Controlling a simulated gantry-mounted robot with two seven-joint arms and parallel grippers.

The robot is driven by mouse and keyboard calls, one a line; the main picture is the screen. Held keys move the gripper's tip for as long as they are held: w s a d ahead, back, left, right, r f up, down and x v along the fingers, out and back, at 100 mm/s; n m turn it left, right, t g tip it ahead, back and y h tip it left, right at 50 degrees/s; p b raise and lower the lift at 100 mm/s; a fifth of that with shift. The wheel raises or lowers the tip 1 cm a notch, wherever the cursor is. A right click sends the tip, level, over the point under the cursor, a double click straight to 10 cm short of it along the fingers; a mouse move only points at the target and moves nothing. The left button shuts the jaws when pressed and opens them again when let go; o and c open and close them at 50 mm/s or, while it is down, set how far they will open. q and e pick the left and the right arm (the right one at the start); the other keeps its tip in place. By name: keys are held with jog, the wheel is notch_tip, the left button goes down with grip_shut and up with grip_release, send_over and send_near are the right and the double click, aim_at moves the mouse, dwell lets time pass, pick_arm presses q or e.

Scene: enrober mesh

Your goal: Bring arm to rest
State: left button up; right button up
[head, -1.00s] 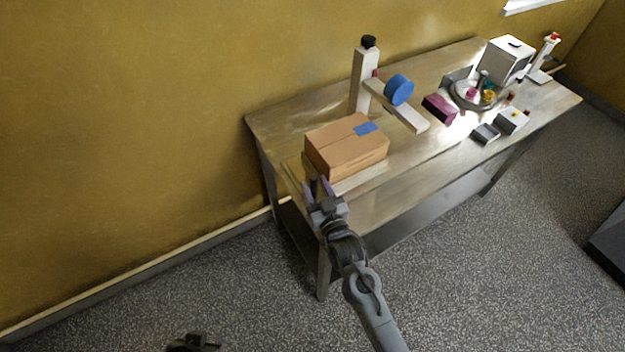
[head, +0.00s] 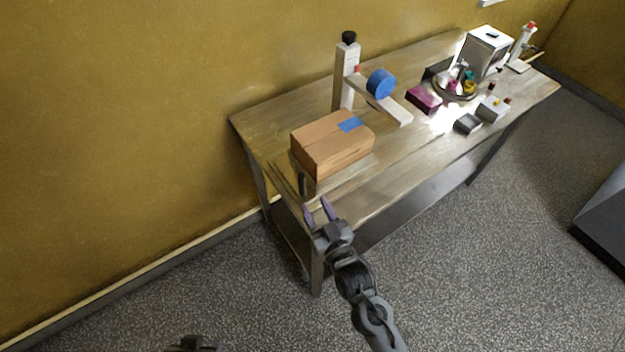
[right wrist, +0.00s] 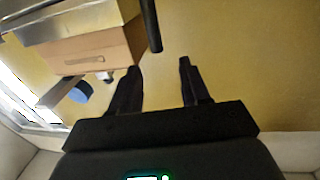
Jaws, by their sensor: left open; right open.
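My right gripper (head: 319,212) is open and empty, its two purple-tipped fingers apart, just off the near left corner of the table. It is in front of and below the cardboard box (head: 332,146), apart from it. In the right wrist view the open fingers (right wrist: 160,82) have nothing between them. The box (right wrist: 95,48) shows there at upper left, turned over in the picture. My left gripper (head: 192,344) is a dark shape cut off at the bottom edge, far from the table.
The table (head: 400,150) holds a white post (head: 345,78) with a blue roll (head: 381,83), a magenta block (head: 424,99), a round tray (head: 442,93) and a white machine (head: 487,52). Floor in front is clear.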

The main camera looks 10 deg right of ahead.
jog(key=shift+g, duration=0.4)
jog(key=s+f, duration=0.2)
jog(key=d+f, duration=0.1)
jog(key=f, duration=0.1)
jog(key=shift+s+f, duration=0.1)
jog(key=shift+s, duration=0.3)
jog(key=s+d+g+h+p, duration=0.1)
jog(key=s+d+g+h, duration=0.1)
jog(key=s+d+g, duration=0.45)
jog(key=s+d+m+g+h, duration=0.1)
jog(key=s+d+g, duration=0.15)
jog(key=s, duration=0.75)
jog(key=s+d+g+h+p, duration=0.1)
jog(key=s+d+g+h, duration=0.1)
jog(key=s+d+g, duration=0.45)
notch_tip(320, 180, up, 25)
jog(key=s+a+t+p, duration=0.1)
jog(key=t+p, duration=0.1)
jog(key=p, duration=2.3)
jog(key=shift+a, duration=0.3)
